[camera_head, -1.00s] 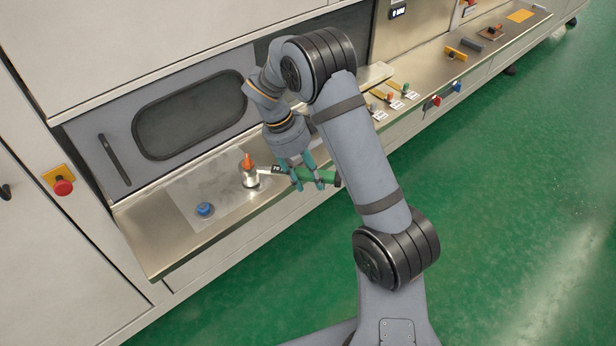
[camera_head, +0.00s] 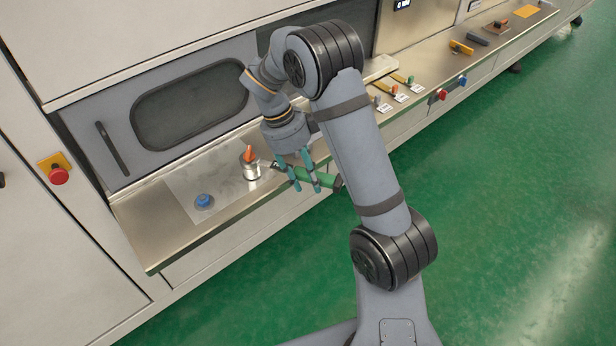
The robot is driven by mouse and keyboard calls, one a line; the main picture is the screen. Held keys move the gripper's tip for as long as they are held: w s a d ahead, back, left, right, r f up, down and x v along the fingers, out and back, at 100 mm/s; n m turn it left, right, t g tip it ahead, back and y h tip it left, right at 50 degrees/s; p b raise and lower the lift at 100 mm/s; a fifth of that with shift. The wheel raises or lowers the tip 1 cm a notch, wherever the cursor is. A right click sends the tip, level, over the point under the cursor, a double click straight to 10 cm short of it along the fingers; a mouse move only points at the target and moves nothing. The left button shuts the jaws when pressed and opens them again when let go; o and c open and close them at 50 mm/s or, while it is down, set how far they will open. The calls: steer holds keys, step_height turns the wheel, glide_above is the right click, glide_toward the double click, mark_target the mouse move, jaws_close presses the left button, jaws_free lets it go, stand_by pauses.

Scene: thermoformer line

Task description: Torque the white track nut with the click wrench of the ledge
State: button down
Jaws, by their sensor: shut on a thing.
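My gripper (camera_head: 299,177) points down at the ledge, its teal fingers shut on the green handle of the click wrench (camera_head: 327,181). The wrench lies roughly level above the ledge, its handle end pointing right and its head left. The head is small and partly covered by a finger. A blue knob-like piece (camera_head: 204,201) sits left of the post.
The steel ledge (camera_head: 160,240) runs along the machine front, with a dark window (camera_head: 190,103) behind it. Several small coloured-handle tools with labels (camera_head: 402,97) lie farther right. A red button (camera_head: 58,175) is on the left panel. Green floor is open at right.

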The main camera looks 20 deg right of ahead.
steer(key=shift+s+a+f+m+b, duration=0.15)
steer(key=shift+s+a+m+b, duration=0.25)
steer(key=shift+b, duration=0.25)
steer(key=shift+s+a+r+m+b, duration=0.2)
steer(key=shift+s+a+m+b, duration=0.3)
steer(key=shift+s+a+m, duration=0.15)
steer(key=shift+f+y, duration=0.1)
steer(key=shift+y, duration=0.2)
steer(key=shift+s+a+m+g+b, duration=0.2)
steer(key=shift+s+a+m+b, duration=0.15)
steer(key=shift+a+m+b, duration=0.25)
steer(key=shift+s+a+m+g+b, duration=0.2)
steer(key=shift+s+a+m+b, duration=0.1)
steer(key=shift+a+m+b, duration=0.2)
